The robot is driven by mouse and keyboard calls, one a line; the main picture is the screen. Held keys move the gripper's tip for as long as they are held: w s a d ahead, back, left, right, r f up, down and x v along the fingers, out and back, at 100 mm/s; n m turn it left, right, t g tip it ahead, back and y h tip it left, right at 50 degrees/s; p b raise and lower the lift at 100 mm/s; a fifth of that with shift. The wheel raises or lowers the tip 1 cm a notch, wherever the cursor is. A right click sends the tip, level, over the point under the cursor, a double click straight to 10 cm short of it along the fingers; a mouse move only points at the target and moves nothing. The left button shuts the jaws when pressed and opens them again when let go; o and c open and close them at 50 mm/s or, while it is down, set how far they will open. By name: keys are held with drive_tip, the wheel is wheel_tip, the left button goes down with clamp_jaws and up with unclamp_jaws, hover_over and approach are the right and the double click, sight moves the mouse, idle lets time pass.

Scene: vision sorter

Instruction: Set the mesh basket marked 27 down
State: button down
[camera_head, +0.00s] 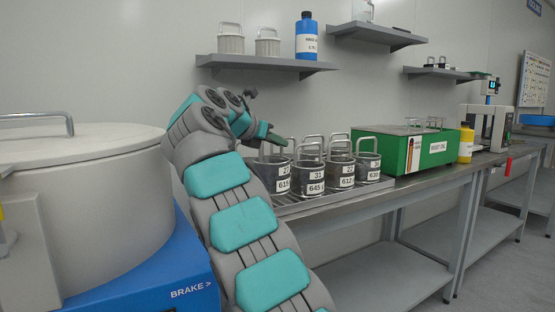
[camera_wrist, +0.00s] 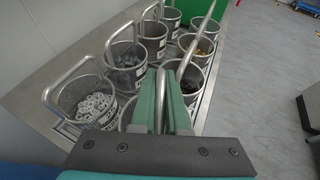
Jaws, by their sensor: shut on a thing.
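The mesh basket marked 27 (camera_head: 277,178) is a grey metal cylinder with a white label, at the left end of the group of baskets. My gripper (camera_head: 268,141) is above it, with its jaws at the top of the handle. In the wrist view, the green jaws of my gripper (camera_wrist: 162,105) are shut on an upright wire handle. Most of the basket below is hidden by the jaws and the gripper body. The basket looks upright, at about the height of its neighbours. I cannot tell whether its base touches the tray (camera_head: 330,198).
Several similar baskets stand close by on the tray, including one marked 31 (camera_head: 309,178). One basket with pale rings (camera_wrist: 95,106) is left of the jaws. A green box (camera_head: 420,150) stands beyond the tray on the bench. A large lidded drum (camera_head: 95,210) is at left.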

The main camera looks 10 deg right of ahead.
drive_tip(key=shift+f+b, duration=0.45)
drive_tip(key=shift+f, duration=0.8)
drive_tip(key=c, duration=0.9)
unclamp_jaws()
drive_tip(key=shift+f, duration=0.1)
drive_tip(key=p+v, duration=0.3)
drive_tip(key=v, duration=0.9)
drive_tip(key=shift+r, duration=0.2)
drive_tip(key=shift+d, duration=0.1)
